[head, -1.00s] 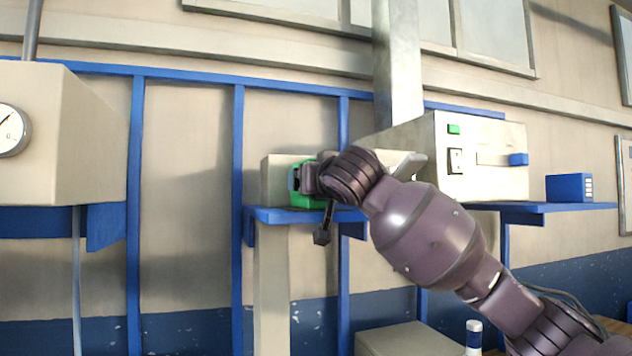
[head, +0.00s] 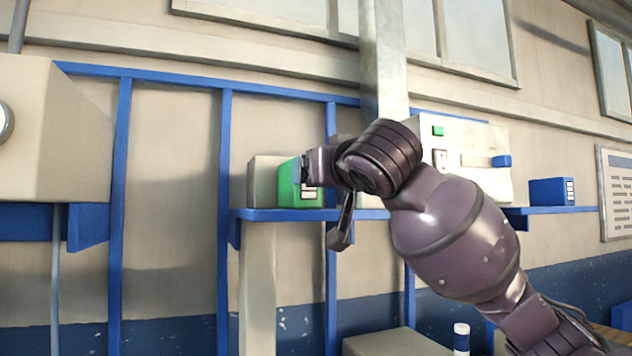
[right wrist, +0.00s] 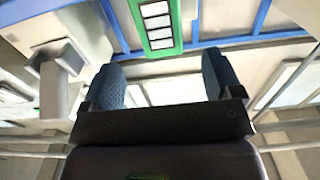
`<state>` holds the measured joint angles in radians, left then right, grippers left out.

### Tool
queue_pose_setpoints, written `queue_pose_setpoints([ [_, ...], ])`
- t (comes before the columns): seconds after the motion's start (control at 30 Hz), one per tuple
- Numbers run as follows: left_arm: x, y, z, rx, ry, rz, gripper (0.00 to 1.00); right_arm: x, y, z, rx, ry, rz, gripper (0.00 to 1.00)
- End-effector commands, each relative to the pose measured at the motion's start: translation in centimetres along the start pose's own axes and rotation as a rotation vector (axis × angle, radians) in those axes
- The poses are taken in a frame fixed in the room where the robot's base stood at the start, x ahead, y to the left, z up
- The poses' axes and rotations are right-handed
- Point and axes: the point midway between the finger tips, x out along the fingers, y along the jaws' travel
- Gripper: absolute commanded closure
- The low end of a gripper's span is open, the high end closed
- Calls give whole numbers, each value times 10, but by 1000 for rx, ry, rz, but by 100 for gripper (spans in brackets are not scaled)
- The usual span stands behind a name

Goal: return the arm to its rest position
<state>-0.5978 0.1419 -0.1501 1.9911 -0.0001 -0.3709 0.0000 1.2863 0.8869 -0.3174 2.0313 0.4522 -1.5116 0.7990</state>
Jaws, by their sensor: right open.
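My right arm comes in from the lower right in the head view, and its gripper (head: 303,170) is in front of the green box (head: 292,184) on the blue shelf (head: 282,214). In the right wrist view the two dark blue finger pads of my right gripper (right wrist: 160,80) stand wide apart with nothing between them. The green box with its white label panels (right wrist: 157,25) lies beyond the fingertips there, apart from them. Part of the box is hidden behind the gripper in the head view. My left gripper is not in view.
A beige machine with a green button (head: 470,165) stands right of the arm. A blue box (head: 560,191) sits on the right shelf. A large beige housing (head: 60,140) is at the left.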

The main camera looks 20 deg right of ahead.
Motion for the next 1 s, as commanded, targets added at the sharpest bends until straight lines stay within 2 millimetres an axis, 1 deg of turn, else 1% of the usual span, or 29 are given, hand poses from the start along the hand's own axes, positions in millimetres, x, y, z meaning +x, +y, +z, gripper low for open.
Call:
queue_pose_setpoints([
  [0.1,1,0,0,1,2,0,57,-7,0,0,0,0,0,15],
  [0.2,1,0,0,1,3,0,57,-9,0,0,-1,0,0,15],
  [0.63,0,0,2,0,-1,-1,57,-8,0,0,0,0,0,15],
  [0.7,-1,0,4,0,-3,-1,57,-7,0,3,-2,-5,0,15],
  [0.77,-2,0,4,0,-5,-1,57,-4,0,12,-6,-17,-1,15],
  [0.87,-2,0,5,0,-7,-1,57,4,0,39,-20,-55,-4,15],
  [0.97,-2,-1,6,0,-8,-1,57,13,1,80,-39,-114,-8,15],
  [1.0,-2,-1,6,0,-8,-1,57,16,2,98,-47,-139,-10,15],
])
